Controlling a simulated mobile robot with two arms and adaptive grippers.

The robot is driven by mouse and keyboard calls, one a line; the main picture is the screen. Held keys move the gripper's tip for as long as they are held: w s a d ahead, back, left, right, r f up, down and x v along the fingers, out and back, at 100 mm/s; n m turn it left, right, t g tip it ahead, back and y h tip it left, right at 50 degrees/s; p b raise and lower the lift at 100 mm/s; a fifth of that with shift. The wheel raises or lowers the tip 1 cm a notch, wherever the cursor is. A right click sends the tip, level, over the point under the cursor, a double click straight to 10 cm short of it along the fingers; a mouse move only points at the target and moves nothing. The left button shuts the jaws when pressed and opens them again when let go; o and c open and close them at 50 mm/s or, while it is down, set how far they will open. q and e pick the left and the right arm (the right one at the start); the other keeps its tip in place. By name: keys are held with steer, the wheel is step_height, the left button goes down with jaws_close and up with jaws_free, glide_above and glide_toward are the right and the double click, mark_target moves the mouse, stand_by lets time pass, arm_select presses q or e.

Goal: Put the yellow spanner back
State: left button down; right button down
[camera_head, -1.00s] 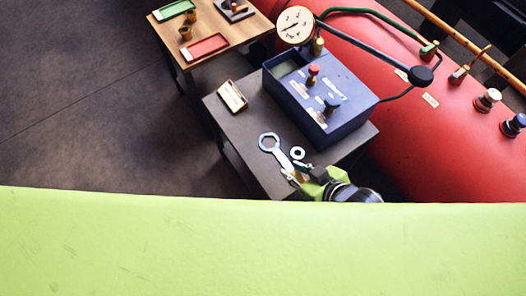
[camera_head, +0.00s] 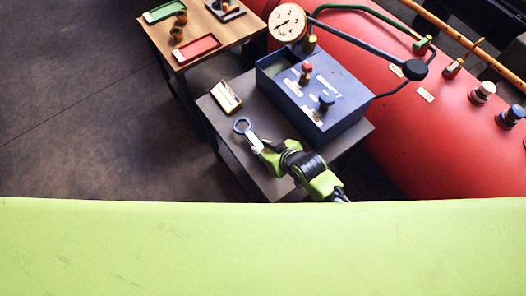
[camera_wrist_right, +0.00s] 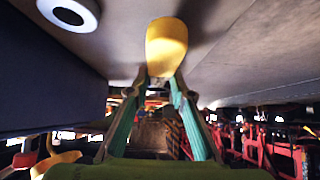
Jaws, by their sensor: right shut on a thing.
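The spanner shows in the head view as a grey ring end (camera_head: 241,125) with a short pale shaft, over the left part of the dark grey table. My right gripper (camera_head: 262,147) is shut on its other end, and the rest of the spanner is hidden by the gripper. In the right wrist view a yellow piece, seemingly part of the spanner (camera_wrist_right: 166,47), sits between the fingertips of my right gripper (camera_wrist_right: 158,80), close to a grey surface. I cannot tell if the spanner touches the table. My left gripper is not in view.
The dark grey table (camera_head: 225,133) bears a blue box (camera_head: 335,128) with knobs and a small wood-coloured block (camera_head: 226,97). A pale washer (camera_wrist_right: 68,12) shows in the wrist view. A wooden table (camera_head: 215,25) holds a green tray (camera_head: 164,11) and a red tray (camera_head: 197,47).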

step_height(320, 180, down, 3)
steer(key=shift+r, duration=0.15)
steer(key=c, duration=2.2)
jaws_free()
steer(key=shift+f, duration=0.25)
steer(key=o, duration=0.4)
steer(key=shift+r, duration=0.15)
steer(key=shift+p+v, duration=0.8)
steer(key=shift+v, duration=5.25)
